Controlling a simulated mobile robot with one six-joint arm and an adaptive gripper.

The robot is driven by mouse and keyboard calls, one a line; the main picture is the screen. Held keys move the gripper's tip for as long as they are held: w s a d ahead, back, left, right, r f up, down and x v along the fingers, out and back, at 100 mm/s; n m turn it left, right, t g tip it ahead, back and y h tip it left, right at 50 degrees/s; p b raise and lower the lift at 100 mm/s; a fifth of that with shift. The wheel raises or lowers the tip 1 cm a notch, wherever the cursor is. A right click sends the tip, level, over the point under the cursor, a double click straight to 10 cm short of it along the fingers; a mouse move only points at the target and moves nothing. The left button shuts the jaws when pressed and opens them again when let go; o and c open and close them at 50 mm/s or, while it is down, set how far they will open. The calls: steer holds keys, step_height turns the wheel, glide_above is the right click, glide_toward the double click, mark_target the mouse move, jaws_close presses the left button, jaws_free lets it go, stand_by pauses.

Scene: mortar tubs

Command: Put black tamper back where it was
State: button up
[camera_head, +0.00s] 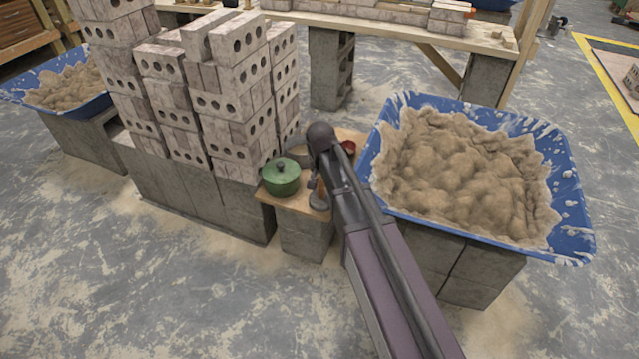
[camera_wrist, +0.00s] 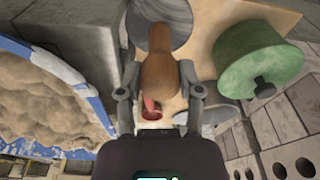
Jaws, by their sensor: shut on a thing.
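The tamper has a brown wooden handle (camera_wrist: 160,72) and a round, dark grey base, seen at the front of the small wooden board in the head view (camera_head: 319,203). My gripper (camera_wrist: 160,92) is shut on the wooden handle, one finger on each side. In the head view my gripper (camera_head: 314,183) is small and partly hidden by my arm. The tamper looks roughly upright over the board (camera_head: 285,198); I cannot tell whether its base touches the wood.
A green lidded pot (camera_head: 281,177) stands left of the tamper and also shows in the wrist view (camera_wrist: 258,58). A brick stack (camera_head: 225,105) rises at left; a blue mortar tub (camera_head: 575,215) stands close at right.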

steer(key=w, duration=0.1)
steer(key=w+a, duration=0.1)
steer(key=w, duration=0.1)
steer(key=shift+w+f, duration=0.15)
steer(key=shift+f, duration=0.05)
steer(key=shift+d, duration=0.1)
steer(key=shift+f+b, duration=1.75)
steer(key=shift+b, duration=0.15)
steer(key=shift+f, duration=0.15)
steer(key=o, duration=1)
